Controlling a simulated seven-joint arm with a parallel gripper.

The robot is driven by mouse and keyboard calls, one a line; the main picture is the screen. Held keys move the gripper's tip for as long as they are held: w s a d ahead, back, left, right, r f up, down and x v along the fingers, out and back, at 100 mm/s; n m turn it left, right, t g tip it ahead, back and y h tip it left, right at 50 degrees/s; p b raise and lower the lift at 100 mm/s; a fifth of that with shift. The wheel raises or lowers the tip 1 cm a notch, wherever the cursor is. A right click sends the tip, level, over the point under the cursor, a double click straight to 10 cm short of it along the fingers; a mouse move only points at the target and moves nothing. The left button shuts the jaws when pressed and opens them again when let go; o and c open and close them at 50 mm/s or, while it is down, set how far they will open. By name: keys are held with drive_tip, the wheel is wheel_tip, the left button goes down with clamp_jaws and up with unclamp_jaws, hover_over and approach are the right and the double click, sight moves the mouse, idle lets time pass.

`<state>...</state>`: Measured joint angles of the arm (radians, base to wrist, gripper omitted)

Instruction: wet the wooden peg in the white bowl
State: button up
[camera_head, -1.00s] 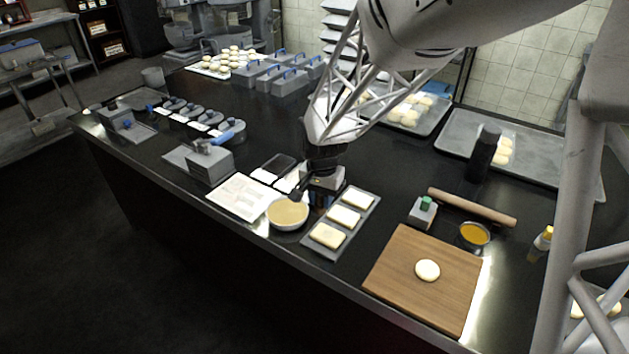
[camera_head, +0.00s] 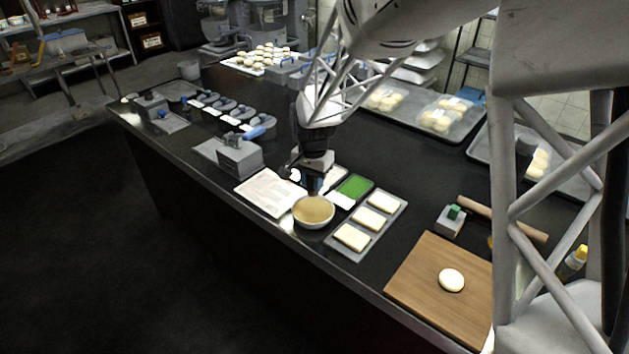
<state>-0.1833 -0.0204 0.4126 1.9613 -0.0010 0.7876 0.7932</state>
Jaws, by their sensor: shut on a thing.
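The white bowl (camera_head: 314,212) with tan liquid stands near the counter's front edge, upright. My gripper (camera_head: 313,188) points down just behind the bowl, close over its far rim. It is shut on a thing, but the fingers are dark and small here. The wooden peg cannot be made out clearly at the fingertips. I cannot tell whether its tip touches the liquid.
A white sheet (camera_head: 270,192) lies left of the bowl. A grey tray with pale slabs (camera_head: 352,237) lies close on its right, and a green-filled tray (camera_head: 354,187) behind it. A wooden board (camera_head: 430,277) with a dough round (camera_head: 452,280) is farther right.

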drive_tip(key=shift+f, duration=0.2)
drive_tip(key=shift+f, duration=2.8)
drive_tip(key=shift+s+f, duration=0.1)
drive_tip(key=shift+f, duration=0.6)
idle(1.0)
drive_tip(key=shift+r, duration=0.15)
drive_tip(key=shift+r, duration=3.5)
